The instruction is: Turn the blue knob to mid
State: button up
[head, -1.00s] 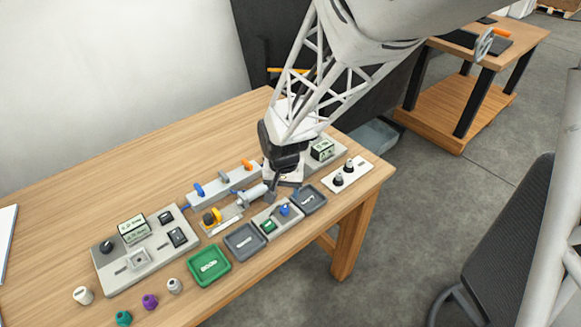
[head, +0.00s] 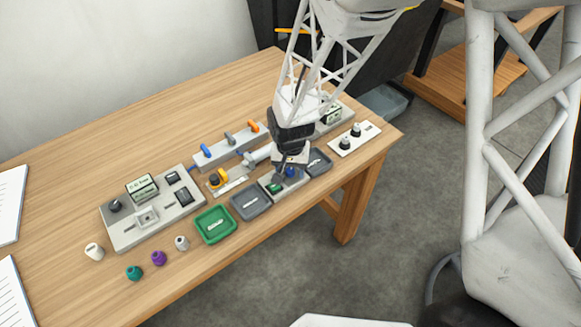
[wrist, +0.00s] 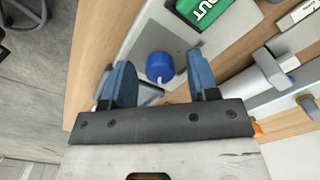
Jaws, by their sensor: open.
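The blue knob (head: 291,172) sits on a small grey panel (head: 291,185) near the table's front edge, beside a green label. In the wrist view the blue knob (wrist: 160,66) shows between the two blue fingers, with a gap on each side. My gripper (wrist: 158,78) is open and empty, its fingers on either side of the knob. In the head view my gripper (head: 286,168) is right over the panel and partly hides the knob. I cannot tell the knob's setting or whether the fingers reach down to it.
A grey tray (head: 319,162) and another grey tray (head: 250,203) flank the panel. A green tray (head: 215,224) lies further left. A rail with blue, grey and orange levers (head: 228,148) stands behind.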

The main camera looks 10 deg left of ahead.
jog(key=c, duration=0.9)
jog(key=shift+n, duration=0.3)
jog(key=n, duration=0.4)
jog(key=shift+n, duration=0.4)
jog(key=n, duration=0.6)
jog(key=shift+n, duration=0.3)
jog(key=o, duration=0.9)
